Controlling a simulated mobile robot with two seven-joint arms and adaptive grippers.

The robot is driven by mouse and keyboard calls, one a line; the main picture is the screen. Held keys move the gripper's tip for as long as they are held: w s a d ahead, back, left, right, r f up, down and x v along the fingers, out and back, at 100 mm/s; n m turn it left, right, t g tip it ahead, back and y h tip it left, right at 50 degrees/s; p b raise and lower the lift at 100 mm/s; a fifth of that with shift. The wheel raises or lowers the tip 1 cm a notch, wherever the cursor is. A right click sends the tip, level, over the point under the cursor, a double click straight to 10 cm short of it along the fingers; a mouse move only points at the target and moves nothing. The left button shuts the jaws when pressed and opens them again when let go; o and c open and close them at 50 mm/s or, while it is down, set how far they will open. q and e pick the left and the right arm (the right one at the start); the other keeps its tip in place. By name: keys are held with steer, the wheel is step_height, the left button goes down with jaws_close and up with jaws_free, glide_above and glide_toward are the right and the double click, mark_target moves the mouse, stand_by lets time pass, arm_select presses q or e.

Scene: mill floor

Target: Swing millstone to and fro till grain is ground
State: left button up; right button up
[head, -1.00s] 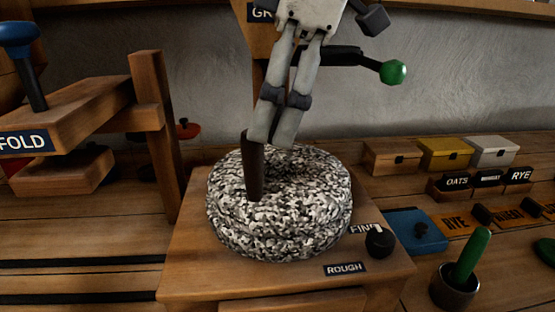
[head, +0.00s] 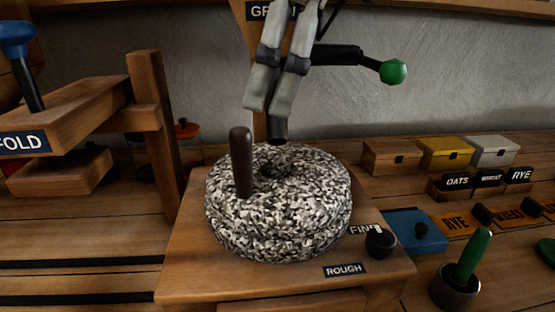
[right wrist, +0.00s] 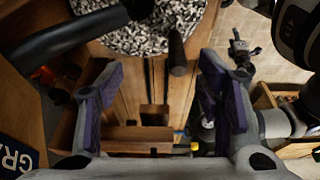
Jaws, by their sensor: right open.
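The speckled black-and-white millstone (head: 300,205) lies flat on a wooden mill stand (head: 195,275). Its dark upright handle (head: 241,163) stands near the left of its top. My right gripper (head: 267,105) is above and just behind the handle, apart from it. In the right wrist view my right gripper (right wrist: 160,105) has its purple-padded fingers wide apart with nothing held between them. That view also shows the handle (right wrist: 177,52) beyond the fingers and part of the millstone (right wrist: 165,22). No grain shows on the stone.
A green-knobbed lever (head: 393,71) juts right behind the millstone. A black dial (head: 380,243) sits at the stand's front right. A wooden press marked FOLD (head: 75,110) stands at left. Small boxes (head: 445,153) and a green-handled pot (head: 455,290) are at right.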

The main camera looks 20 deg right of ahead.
steer(key=shift+r, duration=2.95)
